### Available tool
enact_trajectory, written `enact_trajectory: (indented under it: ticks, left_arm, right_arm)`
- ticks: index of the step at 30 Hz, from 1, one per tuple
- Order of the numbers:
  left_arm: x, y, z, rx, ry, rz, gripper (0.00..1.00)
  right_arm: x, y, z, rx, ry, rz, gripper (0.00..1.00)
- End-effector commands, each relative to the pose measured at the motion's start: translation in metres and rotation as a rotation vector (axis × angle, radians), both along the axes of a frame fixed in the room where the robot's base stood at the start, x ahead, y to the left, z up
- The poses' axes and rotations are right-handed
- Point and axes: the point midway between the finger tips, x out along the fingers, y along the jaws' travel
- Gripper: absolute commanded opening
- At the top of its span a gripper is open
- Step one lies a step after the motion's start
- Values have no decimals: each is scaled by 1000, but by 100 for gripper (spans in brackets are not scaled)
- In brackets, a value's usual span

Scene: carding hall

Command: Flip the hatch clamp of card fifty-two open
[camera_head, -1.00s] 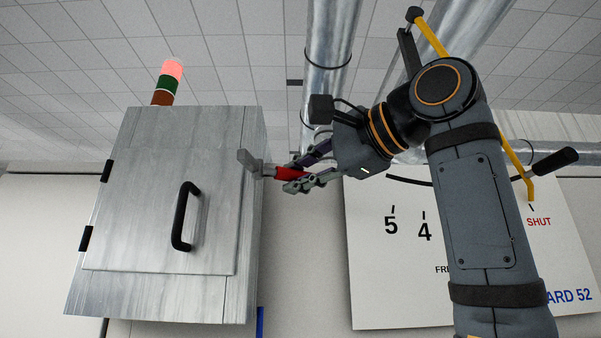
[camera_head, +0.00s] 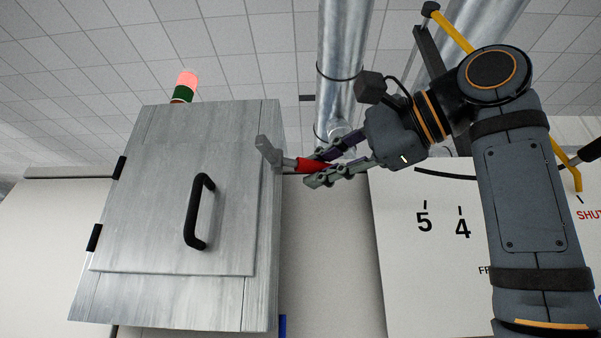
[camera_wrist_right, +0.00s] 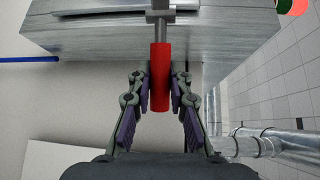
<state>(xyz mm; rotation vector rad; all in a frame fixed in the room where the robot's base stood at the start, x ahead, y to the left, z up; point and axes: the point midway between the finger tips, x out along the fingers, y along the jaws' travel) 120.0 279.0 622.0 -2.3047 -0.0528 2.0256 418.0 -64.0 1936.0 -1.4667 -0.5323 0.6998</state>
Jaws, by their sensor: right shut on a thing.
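The hatch clamp (camera_head: 269,152) is a grey metal lever with a red grip (camera_head: 312,165), at the upper right edge of the grey metal cabinet (camera_head: 262,300). The lever points out to the right, with its grey end over the edge of the hatch door (camera_head: 150,200). My right gripper (camera_head: 318,169) is shut on the red grip. In the right wrist view the red grip (camera_wrist_right: 160,70) lies between my fingers, its grey shank running to the cabinet edge (camera_wrist_right: 95,30). My left gripper is not in view.
The door has a black handle (camera_head: 198,212) and black hinges on its left. A signal lamp (camera_head: 185,86) stands on top. Right of it are a shiny duct (camera_head: 343,60) and a white scale board (camera_head: 400,260), partly hidden by my right arm. A yellow lever (camera_head: 565,165) shows beyond.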

Motion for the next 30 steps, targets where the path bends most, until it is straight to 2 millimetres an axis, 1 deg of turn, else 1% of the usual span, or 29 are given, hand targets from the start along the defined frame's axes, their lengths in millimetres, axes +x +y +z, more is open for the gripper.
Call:
enact_trajectory:
  ticks: [1,4,6,9,10,14,15,20,25,29,30]
  left_arm:
    - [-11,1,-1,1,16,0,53]
    - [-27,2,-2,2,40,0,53]
    - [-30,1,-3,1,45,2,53]
    - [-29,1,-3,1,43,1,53]
    - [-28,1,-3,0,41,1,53]
    - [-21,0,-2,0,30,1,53]
    - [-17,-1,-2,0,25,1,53]
    - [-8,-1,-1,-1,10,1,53]
    - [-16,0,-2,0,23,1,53]
    - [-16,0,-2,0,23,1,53]
    - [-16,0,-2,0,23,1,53]
  right_arm:
    - [-3,1,-1,-4,-2,11,0]
    - [-3,2,0,-5,-2,14,0]
    - [-3,2,0,-5,-2,13,0]
    - [-3,2,0,-4,-3,13,0]
    - [-3,2,0,-4,-3,13,22]
    - [-3,2,0,-4,-3,13,40]
    - [-3,2,0,-3,-4,11,42]
    - [-4,2,1,-3,-5,12,42]
    - [-7,-2,2,-3,-7,11,42]
    - [-22,-19,5,-1,-8,8,42]
    - [-29,-26,5,-1,-9,7,42]
